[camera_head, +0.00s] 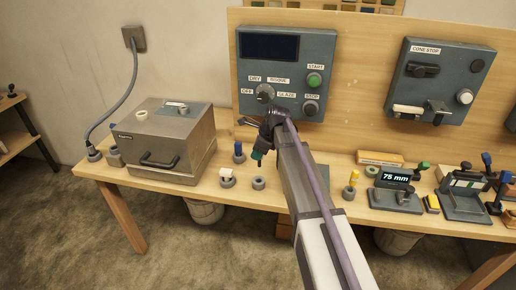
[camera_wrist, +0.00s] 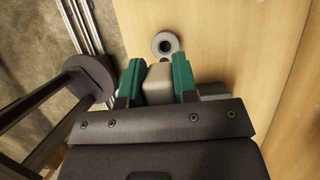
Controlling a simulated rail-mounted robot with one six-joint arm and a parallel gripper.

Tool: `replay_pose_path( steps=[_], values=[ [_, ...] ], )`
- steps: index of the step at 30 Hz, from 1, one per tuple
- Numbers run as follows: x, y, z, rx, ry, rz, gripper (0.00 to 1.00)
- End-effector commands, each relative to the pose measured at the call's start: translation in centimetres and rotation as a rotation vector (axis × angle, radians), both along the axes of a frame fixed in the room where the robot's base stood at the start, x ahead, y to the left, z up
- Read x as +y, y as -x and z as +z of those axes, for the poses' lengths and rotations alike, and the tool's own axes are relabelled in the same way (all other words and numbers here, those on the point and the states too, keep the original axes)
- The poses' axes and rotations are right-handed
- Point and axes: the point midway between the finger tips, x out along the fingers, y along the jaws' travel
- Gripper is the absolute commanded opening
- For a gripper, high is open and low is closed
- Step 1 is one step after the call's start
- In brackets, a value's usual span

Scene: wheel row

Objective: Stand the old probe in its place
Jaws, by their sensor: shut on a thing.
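A grey ring-shaped holder (camera_wrist: 166,44) with a dark, empty-looking hole lies on the bench just beyond the fingertips. It seems to be the grey ring (camera_head: 258,183) below my gripper in the head view. The held thing is apart from it.
A holder with a blue-topped piece (camera_head: 239,152) and one with a white-topped piece (camera_head: 227,177) stand near the ring. A steel box (camera_head: 163,140) is at left. A yellow piece (camera_head: 352,184) and a 75 mm display (camera_head: 395,178) are at right. The control panel (camera_head: 285,75) rises behind.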

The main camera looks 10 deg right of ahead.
Motion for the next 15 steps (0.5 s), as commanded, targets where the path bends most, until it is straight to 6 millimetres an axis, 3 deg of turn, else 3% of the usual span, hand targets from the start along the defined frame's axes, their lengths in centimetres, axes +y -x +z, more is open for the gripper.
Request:
replay_pose_path(
  steps=[11, 15],
  values=[
    [0.02, 0.09, -0.03, 0.0, 0.0, 0.0, 0.0],
    [0.02, 0.09, -0.97, 0.0, 0.0, 0.0, 0.0]
  ],
)
